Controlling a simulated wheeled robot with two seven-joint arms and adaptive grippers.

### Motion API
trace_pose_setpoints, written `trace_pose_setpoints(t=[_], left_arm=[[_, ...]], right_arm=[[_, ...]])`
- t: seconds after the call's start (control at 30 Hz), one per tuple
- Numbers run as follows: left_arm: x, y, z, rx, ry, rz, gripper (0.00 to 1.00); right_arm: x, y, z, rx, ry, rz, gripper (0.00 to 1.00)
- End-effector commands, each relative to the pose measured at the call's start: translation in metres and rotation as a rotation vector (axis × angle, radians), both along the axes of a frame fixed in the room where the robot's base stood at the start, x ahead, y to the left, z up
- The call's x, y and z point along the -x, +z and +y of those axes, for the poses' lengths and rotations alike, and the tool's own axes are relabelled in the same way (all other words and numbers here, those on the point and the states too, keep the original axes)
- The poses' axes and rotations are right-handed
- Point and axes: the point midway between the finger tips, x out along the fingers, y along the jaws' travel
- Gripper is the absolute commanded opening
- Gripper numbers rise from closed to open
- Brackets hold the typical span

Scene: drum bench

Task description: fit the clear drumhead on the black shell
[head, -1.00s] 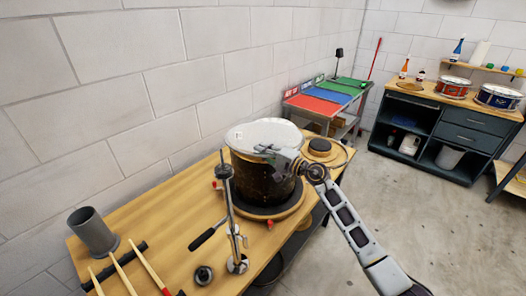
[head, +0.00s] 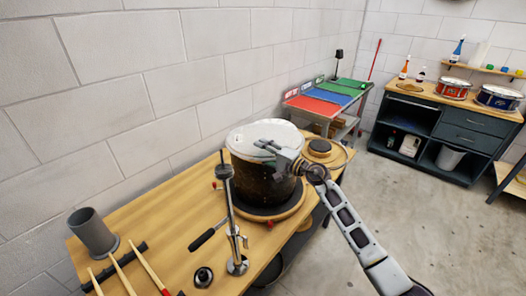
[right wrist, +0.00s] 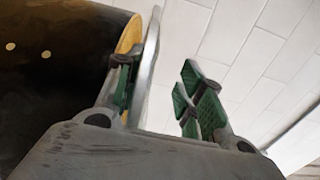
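The black shell (head: 262,180) stands upright on a round base on the wooden bench. The clear drumhead (head: 262,131) lies over the shell's top. My right gripper (head: 270,148) is at the drumhead's front right rim. In the right wrist view, the gripper (right wrist: 160,78) is open, with a gap between its green-padded fingers. The drumhead's rim (right wrist: 150,55) shows edge-on in this gap, close to the left finger and apart from the right one. The black shell (right wrist: 55,75) is at the left, with a pale edge. Whether the rim is fully seated I cannot tell. My left gripper is not in view.
A metal stand (head: 230,215) with a black handle rises just in front of the shell. A grey cup (head: 93,233) and sticks (head: 148,272) are at the near left. A round wooden disc (head: 320,149) lies behind the shell. The bench (head: 150,220) is clear along the wall.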

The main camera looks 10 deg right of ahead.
Motion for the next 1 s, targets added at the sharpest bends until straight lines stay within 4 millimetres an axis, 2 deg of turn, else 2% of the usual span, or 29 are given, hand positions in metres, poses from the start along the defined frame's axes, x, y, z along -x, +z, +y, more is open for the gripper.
trace_pose_setpoints(t=[0.03,0.17,0.2,0.4,1.0], left_arm=[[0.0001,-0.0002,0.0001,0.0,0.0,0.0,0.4],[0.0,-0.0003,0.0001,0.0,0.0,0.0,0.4],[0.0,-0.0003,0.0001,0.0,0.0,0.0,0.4],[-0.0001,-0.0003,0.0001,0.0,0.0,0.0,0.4],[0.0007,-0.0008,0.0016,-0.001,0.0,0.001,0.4]], right_arm=[[0.0008,-0.0059,0.0007,0.005,0.002,0.009,0.44],[0.001,-0.0071,0.0009,0.004,0.003,0.01,0.44],[0.001,-0.0074,0.0009,0.005,0.003,0.011,0.38],[0.0013,-0.0089,0.0011,0.006,0.004,0.013,0.62],[0.0046,-0.0138,0.0001,0.011,0.007,0.02,0.62]])
